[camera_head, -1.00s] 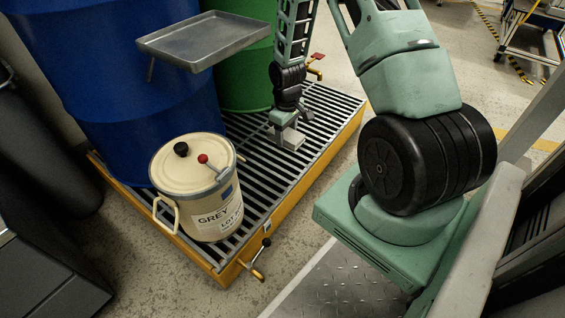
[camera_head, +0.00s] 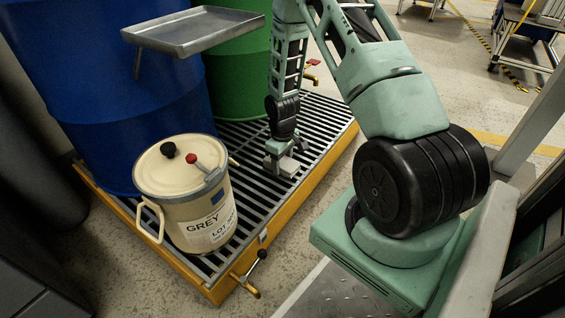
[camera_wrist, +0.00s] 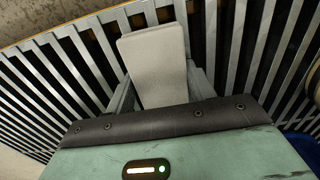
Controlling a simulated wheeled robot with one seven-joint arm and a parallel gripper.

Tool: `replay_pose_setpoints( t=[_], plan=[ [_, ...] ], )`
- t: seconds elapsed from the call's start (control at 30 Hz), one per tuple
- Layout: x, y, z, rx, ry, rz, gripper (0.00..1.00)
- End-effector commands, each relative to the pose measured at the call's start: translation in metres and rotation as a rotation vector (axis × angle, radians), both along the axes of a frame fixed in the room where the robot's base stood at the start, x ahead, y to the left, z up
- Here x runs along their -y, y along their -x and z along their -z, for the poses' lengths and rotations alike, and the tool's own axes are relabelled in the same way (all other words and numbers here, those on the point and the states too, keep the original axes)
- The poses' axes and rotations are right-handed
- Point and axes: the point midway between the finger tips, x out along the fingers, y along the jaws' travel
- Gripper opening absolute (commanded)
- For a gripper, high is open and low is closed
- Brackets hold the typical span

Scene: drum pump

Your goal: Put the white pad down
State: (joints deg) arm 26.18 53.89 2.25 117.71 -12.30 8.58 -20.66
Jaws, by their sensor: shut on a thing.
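The white pad (camera_wrist: 156,65) is a pale, block-like piece between my gripper's fingers in the wrist view. In the head view the pad (camera_head: 288,166) is small and sits at the bottom of my gripper (camera_head: 281,160). My gripper is shut on it, just above or at the slatted grate (camera_head: 318,118); I cannot tell whether the pad touches the slats. In the wrist view the fingers of my gripper (camera_wrist: 160,88) show on both sides of the pad, with the slats behind.
A cream pail (camera_head: 188,195) labelled GREY stands on the grate to the left. A blue drum (camera_head: 120,90) and a green drum (camera_head: 238,75) stand behind. A metal tray (camera_head: 192,32) sits above the blue drum's front. The grate's right side is bare, with a yellow edge (camera_head: 320,160).

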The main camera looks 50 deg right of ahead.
Motion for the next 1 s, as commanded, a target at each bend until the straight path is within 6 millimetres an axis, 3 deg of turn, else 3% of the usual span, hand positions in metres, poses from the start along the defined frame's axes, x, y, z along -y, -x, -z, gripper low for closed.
replay_pose_setpoints(
  t=[0.07,0.1,0.13,0.17,0.43,0.57,1.0],
  plan=[
    [0.0,0.0,0.003,-0.001,0.0,0.0,0.36],
    [0.0,0.0,0.002,0.0,0.0,0.0,0.65],
    [0.0,0.0,0.002,0.0,0.0,0.0,0.73],
    [0.0,0.0,0.002,0.0,0.0,0.0,0.76],
    [0.0,0.0,0.001,0.0,0.0,0.0,0.76],
    [0.0,0.0,-0.009,0.0,0.0,0.0,0.76],
    [0.0,0.0,-0.092,0.001,0.0,0.0,0.76]
  ],
)
